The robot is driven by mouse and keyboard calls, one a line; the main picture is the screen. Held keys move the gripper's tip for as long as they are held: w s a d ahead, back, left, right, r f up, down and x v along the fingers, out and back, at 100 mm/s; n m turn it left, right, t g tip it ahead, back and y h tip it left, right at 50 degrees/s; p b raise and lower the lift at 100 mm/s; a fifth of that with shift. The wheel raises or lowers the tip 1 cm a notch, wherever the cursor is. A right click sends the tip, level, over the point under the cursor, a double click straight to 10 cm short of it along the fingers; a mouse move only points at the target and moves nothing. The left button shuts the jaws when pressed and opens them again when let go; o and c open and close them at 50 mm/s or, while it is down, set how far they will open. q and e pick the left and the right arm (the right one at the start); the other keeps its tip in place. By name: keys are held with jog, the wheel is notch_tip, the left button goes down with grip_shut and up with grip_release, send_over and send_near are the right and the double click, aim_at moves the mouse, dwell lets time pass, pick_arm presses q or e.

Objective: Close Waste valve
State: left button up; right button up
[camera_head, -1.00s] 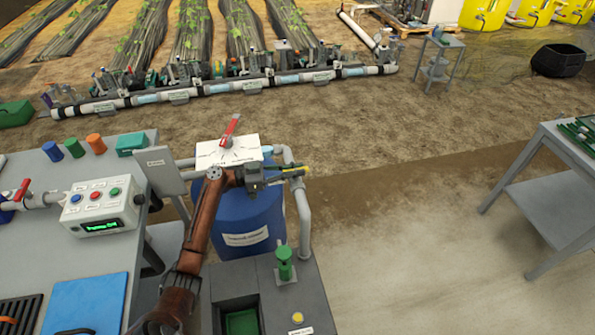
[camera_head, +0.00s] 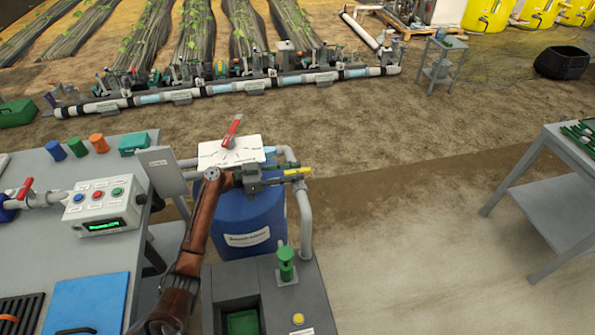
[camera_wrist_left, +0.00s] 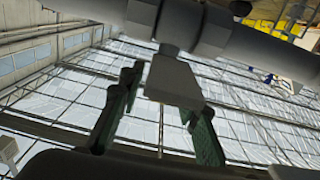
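I cannot read which fitting is labelled as the waste valve. A red-handled valve lever (camera_head: 232,132) stands on a white dial plate (camera_head: 212,153) above the blue barrel (camera_head: 238,215). A grey pipe (camera_head: 304,215) runs down beside the barrel. My left gripper (camera_head: 297,173) is beside the top of this pipe, at the right of the dial plate. A yellow piece shows at its tip; I cannot tell whether it is finger or handle. In the left wrist view, its two green fingers (camera_wrist_left: 160,100) are apart, with a grey block (camera_wrist_left: 172,80) on a stem between or behind them; contact is unclear.
A control box (camera_head: 102,205) with coloured buttons and another red-handled valve (camera_head: 25,187) are on the left bench. A dark grey unit with a green knob (camera_head: 286,263) stands in front of the barrel. A shelf table (camera_head: 550,195) is at right. The floor between is clear.

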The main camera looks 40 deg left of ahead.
pick_arm(q)
jog(key=v, duration=1)
jog(key=shift+s+a, duration=0.25)
jog(key=shift+a, duration=0.1)
